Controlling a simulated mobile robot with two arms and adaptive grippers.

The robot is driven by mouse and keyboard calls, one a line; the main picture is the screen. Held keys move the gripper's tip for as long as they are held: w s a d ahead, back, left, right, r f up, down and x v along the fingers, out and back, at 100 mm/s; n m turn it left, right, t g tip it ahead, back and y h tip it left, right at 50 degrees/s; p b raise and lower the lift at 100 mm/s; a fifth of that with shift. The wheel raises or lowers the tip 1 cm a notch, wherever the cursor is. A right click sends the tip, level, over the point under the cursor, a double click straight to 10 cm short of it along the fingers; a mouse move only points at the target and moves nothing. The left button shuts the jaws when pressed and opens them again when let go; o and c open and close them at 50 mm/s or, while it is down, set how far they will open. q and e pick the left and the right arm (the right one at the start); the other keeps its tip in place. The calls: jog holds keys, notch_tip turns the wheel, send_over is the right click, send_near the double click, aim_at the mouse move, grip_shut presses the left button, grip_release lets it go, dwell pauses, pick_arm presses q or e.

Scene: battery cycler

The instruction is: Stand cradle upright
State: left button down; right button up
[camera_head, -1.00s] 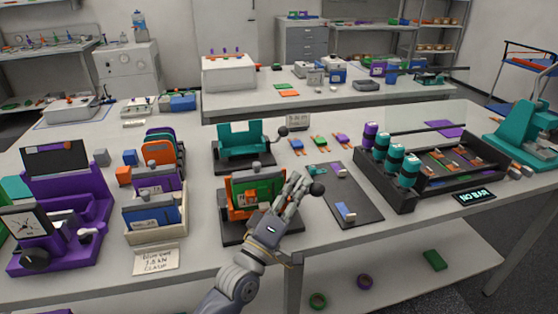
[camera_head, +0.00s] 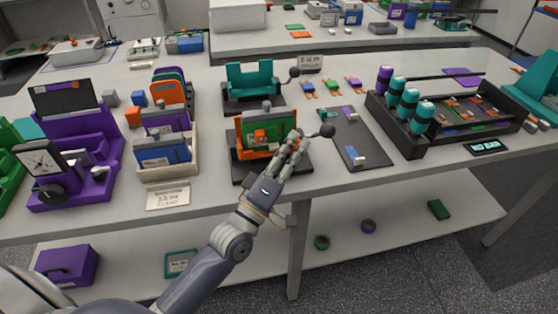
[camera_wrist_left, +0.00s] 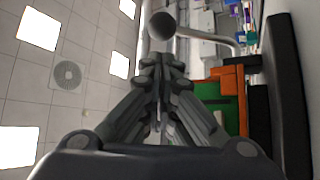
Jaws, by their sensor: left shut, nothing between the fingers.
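An orange cradle (camera_head: 241,149) with a green panel (camera_head: 284,128) stands on a black base plate (camera_head: 242,173) near the table's front edge. A teal cradle (camera_head: 252,80) stands on another black base behind it. I cannot tell which one the task means. Contact cannot be told. My right gripper is not in view.
A dark mat (camera_head: 372,152) with small parts lies right of the orange cradle. Beyond it is a black tray (camera_head: 413,147) with teal and purple cylinders. A cream bin (camera_head: 194,162) and a purple clock stand (camera_head: 100,180) are on the left.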

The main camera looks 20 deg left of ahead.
pick_arm(q)
jog(key=v, duration=0.6)
jog(key=shift+s, duration=0.35)
jog(key=shift+a+f, duration=0.1)
